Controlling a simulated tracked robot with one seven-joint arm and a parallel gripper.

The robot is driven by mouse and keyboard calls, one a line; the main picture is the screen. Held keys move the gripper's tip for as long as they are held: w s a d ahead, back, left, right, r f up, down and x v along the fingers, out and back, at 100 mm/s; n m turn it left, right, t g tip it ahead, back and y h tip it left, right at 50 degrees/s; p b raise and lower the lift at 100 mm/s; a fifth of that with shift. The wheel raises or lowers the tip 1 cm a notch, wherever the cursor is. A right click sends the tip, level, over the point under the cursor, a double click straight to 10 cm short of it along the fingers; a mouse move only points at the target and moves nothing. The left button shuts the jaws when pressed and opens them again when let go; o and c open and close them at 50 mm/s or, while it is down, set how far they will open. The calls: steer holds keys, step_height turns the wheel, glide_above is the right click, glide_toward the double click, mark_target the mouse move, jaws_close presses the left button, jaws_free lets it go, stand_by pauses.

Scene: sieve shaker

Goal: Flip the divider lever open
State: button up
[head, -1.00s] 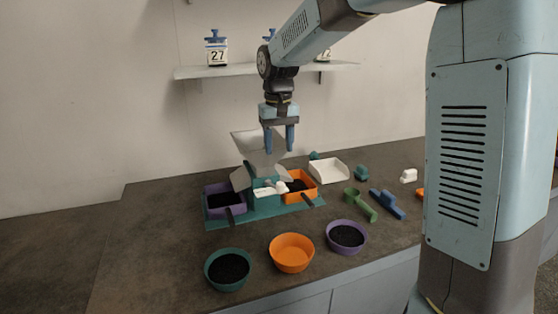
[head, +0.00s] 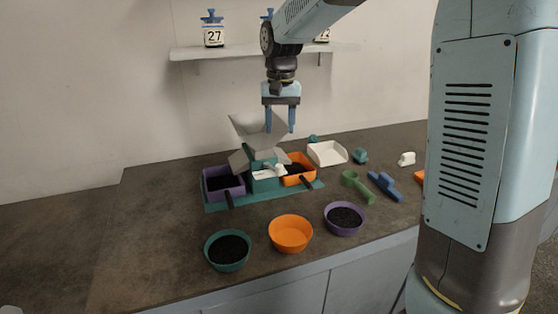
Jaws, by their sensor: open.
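The sieve shaker stands on the counter, with a teal base (head: 246,204) and a grey hopper (head: 240,128) above it. A purple bin (head: 222,193) with dark grains sits on its left and an orange bin (head: 303,178) with dark grains on its right. A white lever-like part (head: 271,173) shows at the front between the bins; I take it for the divider lever, but it is too small to tell its setting. My gripper (head: 281,131) is open and empty, pointing down in front of or over the hopper, above the white part. Its fingers hide part of the hopper.
Three bowls stand at the front: teal (head: 228,267) and purple (head: 344,230) with dark grains, orange (head: 290,246) empty. A white tray (head: 326,154), a green scoop (head: 358,186) and a blue tool (head: 385,186) lie to the right. A shelf (head: 254,52) with jars hangs behind the arm.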

mark_target(279, 165)
step_height(279, 165, down, 13)
steer(key=shift+f, duration=0.1)
stand_by(0.4)
jaws_close()
stand_by(0.4)
